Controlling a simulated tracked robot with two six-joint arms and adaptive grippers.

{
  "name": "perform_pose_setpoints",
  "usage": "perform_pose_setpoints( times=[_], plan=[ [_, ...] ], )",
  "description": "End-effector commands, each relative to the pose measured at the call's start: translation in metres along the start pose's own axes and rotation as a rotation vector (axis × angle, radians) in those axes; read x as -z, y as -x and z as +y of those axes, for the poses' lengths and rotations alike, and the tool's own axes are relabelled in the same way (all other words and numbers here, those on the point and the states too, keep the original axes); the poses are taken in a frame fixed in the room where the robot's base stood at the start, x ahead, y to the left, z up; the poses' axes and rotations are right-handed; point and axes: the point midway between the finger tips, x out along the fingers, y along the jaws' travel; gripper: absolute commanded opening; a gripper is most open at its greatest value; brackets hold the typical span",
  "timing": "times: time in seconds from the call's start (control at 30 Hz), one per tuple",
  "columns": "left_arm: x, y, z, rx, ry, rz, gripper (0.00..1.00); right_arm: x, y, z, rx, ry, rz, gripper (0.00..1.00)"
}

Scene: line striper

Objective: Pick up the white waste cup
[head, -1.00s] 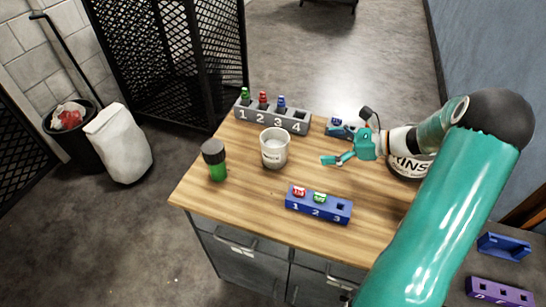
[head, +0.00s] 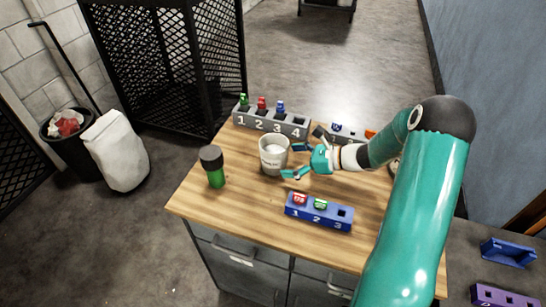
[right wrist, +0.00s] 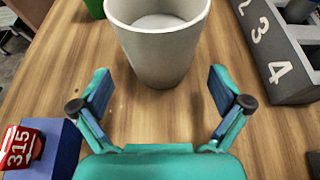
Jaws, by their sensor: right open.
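The white waste cup (head: 272,158) stands upright on the wooden table (head: 250,213), between the grey rack and the blue rack. In the right wrist view the cup (right wrist: 160,50) is straight ahead of my right gripper, with its open top showing. My right gripper (head: 297,161) is open and just to the right of the cup. In the right wrist view its two fingers (right wrist: 158,95) are spread on either side, with the cup just beyond the fingertips and not gripped. My left gripper is in neither view.
A grey rack (head: 270,124) numbered 1 to 4 stands behind the cup. A blue rack (head: 319,214) with a red and a green piece lies in front. A green bottle with a dark cap (head: 213,168) stands left of the cup. Free wood lies between them.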

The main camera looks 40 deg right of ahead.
Motion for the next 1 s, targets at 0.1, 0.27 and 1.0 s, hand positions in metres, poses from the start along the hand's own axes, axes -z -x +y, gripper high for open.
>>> perform_pose_setpoints(
  times=[0.1, 0.27, 1.0],
  plan=[
    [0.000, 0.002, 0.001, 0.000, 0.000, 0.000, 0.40, 0.000, -0.006, 0.000, -0.001, 0.000, 0.001, 1.00],
    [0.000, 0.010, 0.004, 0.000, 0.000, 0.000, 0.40, -0.002, -0.024, 0.001, -0.003, -0.001, 0.000, 1.00],
    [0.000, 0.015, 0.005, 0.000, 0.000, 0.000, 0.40, 0.002, -0.054, 0.000, 0.002, 0.000, 0.001, 0.60]
  ],
)
